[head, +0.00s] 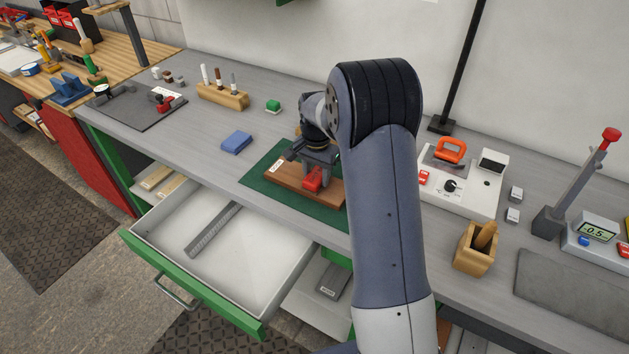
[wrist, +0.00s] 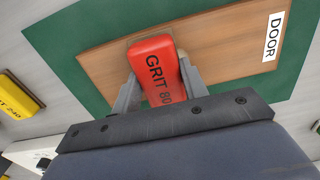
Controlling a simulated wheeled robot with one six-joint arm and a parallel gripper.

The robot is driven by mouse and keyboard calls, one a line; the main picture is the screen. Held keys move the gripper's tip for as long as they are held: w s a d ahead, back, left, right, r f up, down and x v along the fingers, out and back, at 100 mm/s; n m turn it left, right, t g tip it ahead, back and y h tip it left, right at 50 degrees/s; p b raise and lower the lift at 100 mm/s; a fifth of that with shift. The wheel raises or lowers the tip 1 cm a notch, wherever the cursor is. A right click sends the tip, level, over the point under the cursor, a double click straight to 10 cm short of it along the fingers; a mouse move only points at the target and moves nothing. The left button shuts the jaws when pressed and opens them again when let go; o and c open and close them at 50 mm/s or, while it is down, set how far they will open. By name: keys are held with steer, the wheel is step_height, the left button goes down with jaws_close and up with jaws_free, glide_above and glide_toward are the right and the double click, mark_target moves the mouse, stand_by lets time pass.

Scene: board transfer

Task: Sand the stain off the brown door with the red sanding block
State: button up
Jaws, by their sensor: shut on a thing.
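The brown door (head: 286,183) is a flat wooden board with a white DOOR label, lying on a green mat (head: 254,179). In the wrist view the door (wrist: 225,45) fills the upper part. My gripper (head: 314,169) is over the door, shut on the red sanding block (head: 312,181). In the wrist view the block (wrist: 155,62), marked GRIT 80, sits between both fingers (wrist: 160,80). It is at or just above the door's surface; I cannot tell if it touches. No stain shows; the block and gripper hide part of the door.
A yellow block (wrist: 18,102) marked 240 lies off the mat. An open drawer (head: 255,268) juts out in front. A white device (head: 470,195) with an orange handle stands right of my arm.

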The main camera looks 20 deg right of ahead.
steer(key=shift+w+a+p, duration=0.35)
steer(key=shift+w+a, duration=0.75)
step_height(320, 180, up, 7)
steer(key=p, duration=0.4)
steer(key=shift+p, duration=0.3)
steer(key=shift+f, duration=0.15)
stand_by(0.3)
steer(key=shift+f+b, duration=2.05)
steer(key=shift+f, duration=0.95)
steer(key=shift+f, duration=0.4)
steer(key=shift+s+d+b, duration=0.1)
steer(key=shift+d+b, duration=0.05)
steer(key=shift+b, duration=0.15)
